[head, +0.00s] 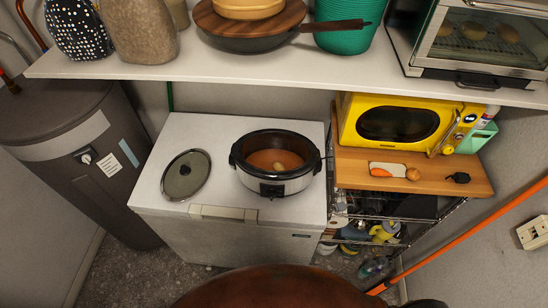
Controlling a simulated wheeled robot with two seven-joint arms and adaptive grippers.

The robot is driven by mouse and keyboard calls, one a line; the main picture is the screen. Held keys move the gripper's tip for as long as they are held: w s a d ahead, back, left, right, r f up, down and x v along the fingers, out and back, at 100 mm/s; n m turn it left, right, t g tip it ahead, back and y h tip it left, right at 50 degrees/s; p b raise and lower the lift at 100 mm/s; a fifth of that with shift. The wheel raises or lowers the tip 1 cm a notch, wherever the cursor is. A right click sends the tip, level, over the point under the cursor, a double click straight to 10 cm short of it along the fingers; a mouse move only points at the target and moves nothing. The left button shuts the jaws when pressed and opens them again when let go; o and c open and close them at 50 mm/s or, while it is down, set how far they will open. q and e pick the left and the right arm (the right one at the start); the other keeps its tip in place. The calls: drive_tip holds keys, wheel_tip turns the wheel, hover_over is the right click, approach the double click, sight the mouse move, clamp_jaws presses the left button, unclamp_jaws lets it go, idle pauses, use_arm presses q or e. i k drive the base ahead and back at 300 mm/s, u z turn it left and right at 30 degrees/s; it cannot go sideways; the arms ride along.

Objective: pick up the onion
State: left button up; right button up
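A small round orange-brown item that looks like the onion (413,174) rests on a wooden board (350,165) in front of the yellow microwave. It sits at the right end of a small white and orange item (387,170). A dark item (457,177) lies farther right on the board. Another small pale, rounded item (279,168) sits in the orange-brown contents of a slow cooker (272,188); I cannot tell what it is. Neither of my grippers shows in the head view.
The slow cooker stands on a white chest freezer (225,137), beside its round lid (186,175). The yellow microwave (395,122) is behind the board. A white shelf (230,76) hangs over everything. A round reddish-brown surface (275,288) fills the bottom centre.

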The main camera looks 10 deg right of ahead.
sight(413, 174)
drive_tip(key=z, duration=2.85)
